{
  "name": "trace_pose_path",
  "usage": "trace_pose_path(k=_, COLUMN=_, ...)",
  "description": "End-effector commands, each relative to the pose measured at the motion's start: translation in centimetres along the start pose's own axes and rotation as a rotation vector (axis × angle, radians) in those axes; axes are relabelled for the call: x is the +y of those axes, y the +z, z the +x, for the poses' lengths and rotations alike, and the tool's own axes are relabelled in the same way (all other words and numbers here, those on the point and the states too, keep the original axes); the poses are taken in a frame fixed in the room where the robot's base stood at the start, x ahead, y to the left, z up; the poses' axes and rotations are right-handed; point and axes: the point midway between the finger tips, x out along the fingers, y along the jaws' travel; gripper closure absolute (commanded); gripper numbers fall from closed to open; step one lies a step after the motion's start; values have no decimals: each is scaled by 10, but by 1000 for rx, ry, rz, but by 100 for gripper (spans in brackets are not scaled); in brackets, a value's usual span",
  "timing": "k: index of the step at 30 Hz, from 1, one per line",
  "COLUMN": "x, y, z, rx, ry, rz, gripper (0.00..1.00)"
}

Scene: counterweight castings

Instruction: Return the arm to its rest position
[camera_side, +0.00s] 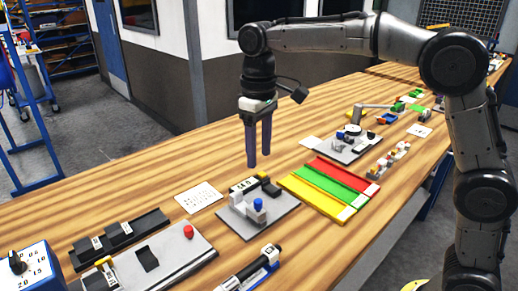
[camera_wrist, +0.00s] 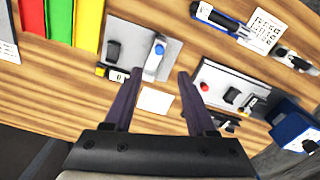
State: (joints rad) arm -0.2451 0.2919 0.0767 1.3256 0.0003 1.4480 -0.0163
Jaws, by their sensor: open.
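My gripper (camera_side: 259,160) hangs from the arm with its fingers pointing down, well above the wooden bench (camera_side: 110,195). It is open, with nothing between its two dark fingers; these also show in the wrist view (camera_wrist: 158,78), spread apart. My arm reaches in from the right side of the side view, bent at the elbow.
Red, green and yellow channels (camera_side: 335,187) lie right of the plate. A grey panel with a red button (camera_side: 188,232) and black trays (camera_side: 120,233) stand at front left. A white card (camera_side: 199,197) lies between. A blue box (camera_side: 35,267) sits at the left corner. The bench's back left edge is clear.

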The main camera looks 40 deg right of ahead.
Motion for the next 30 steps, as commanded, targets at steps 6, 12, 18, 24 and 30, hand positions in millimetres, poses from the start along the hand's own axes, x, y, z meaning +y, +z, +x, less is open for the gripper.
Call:
trace_pose_path(k=6, x=0, y=0, z=0, rx=-1, ry=0, rz=0, gripper=44)
trace_pose_path(k=12, x=13, y=13, z=-32, rx=71, ry=2, rz=30, gripper=44)
trace_pose_path(k=18, x=32, y=84, z=-72, rx=171, ry=11, rz=93, gripper=44)
trace_pose_path(k=24, x=41, y=161, z=-75, rx=283, ry=26, rz=157, gripper=44)
trace_pose_path(k=30, x=41, y=233, z=-43, rx=392, ry=47, rz=216, gripper=44)
